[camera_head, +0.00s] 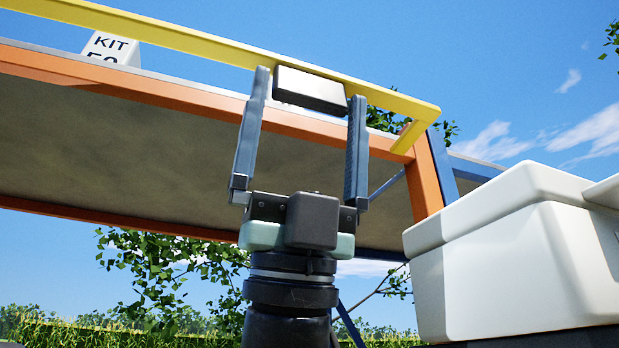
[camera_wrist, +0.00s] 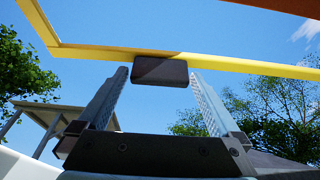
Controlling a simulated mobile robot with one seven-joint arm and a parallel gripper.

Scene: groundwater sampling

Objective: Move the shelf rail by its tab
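The yellow shelf rail (camera_head: 200,45) runs along the front of a raised shelf with an orange frame (camera_head: 110,90), and its right end bends back. A dark block-shaped tab (camera_head: 310,89) sits on the rail's front. My gripper (camera_head: 309,90) points upward with its fingers spread, one on each side of the tab. In the wrist view the tab (camera_wrist: 159,71) lies between the fingertips (camera_wrist: 158,74), with a narrow gap visible on each side. The rail (camera_wrist: 235,66) passes behind it.
A white box marked KIT (camera_head: 111,47) stands on the shelf behind the rail. A large white case (camera_head: 510,255) is close at the lower right. Leafy branches (camera_head: 165,265) show below the shelf. Open sky lies above the rail.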

